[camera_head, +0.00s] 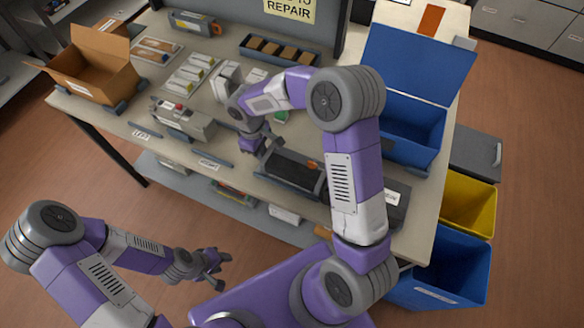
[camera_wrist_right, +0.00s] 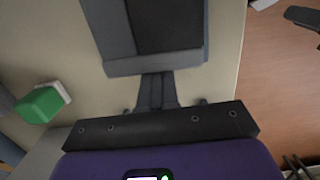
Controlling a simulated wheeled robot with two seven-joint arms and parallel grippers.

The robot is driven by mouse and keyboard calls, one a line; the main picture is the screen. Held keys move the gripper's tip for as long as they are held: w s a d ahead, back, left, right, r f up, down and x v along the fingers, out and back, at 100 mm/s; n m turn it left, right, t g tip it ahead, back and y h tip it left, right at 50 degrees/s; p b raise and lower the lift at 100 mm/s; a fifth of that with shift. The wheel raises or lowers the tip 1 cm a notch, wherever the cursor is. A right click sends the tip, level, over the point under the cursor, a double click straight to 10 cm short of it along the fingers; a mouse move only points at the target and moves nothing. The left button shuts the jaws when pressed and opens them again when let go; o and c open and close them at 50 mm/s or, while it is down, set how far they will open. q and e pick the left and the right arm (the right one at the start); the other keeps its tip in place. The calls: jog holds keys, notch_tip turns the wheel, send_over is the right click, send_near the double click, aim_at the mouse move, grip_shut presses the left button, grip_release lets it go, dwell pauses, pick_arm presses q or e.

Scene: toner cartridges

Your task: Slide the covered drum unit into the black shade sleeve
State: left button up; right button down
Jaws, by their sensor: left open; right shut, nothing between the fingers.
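A dark, grey-edged long piece (camera_head: 292,172) lies near the table's front edge, partly hidden by my right arm. It may be the black shade sleeve or a tray with a dark inside; I cannot tell which. In the right wrist view its grey end and dark middle (camera_wrist_right: 167,25) show just beyond the fingers. My right gripper (camera_head: 266,146) is shut and empty at the left end of this piece; its fingers (camera_wrist_right: 156,78) are together. I cannot tell whether they touch it. I cannot make out the covered drum unit for certain. My left gripper (camera_head: 220,268) is open and empty, in front of the table.
A grey device with a red button (camera_head: 185,118) stands left on the table (camera_head: 232,172). A cardboard box (camera_head: 95,65), white packets (camera_head: 190,75) and a compartment tray (camera_head: 280,50) are behind. A green block (camera_wrist_right: 40,103) is near the right gripper. Blue bins (camera_head: 410,125) stand right.

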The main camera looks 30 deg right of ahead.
aim_at(321, 174)
jog(key=shift+s+d+b, duration=0.1)
jog(key=shift+s+d, duration=1.65)
jog(key=shift+s, duration=0.5)
jog(key=shift+s+d+b, duration=0.15)
jog(key=shift+s+d, duration=1.6)
jog(key=shift+s, duration=0.5)
jog(key=shift+s+d+b, duration=0.1)
jog(key=shift+s+d, duration=1.65)
jog(key=shift+s, duration=0.5)
jog(key=shift+s+d+f, duration=0.1)
jog(key=shift+s+d, duration=0.35)
jog(key=shift+s, duration=0.3)
jog(key=shift+s+d, duration=0.15)
jog(key=shift+d, duration=0.1)
jog(key=shift+a, duration=0.15)
jog(key=shift+s+d, duration=0.55)
jog(key=shift+d, duration=0.05)
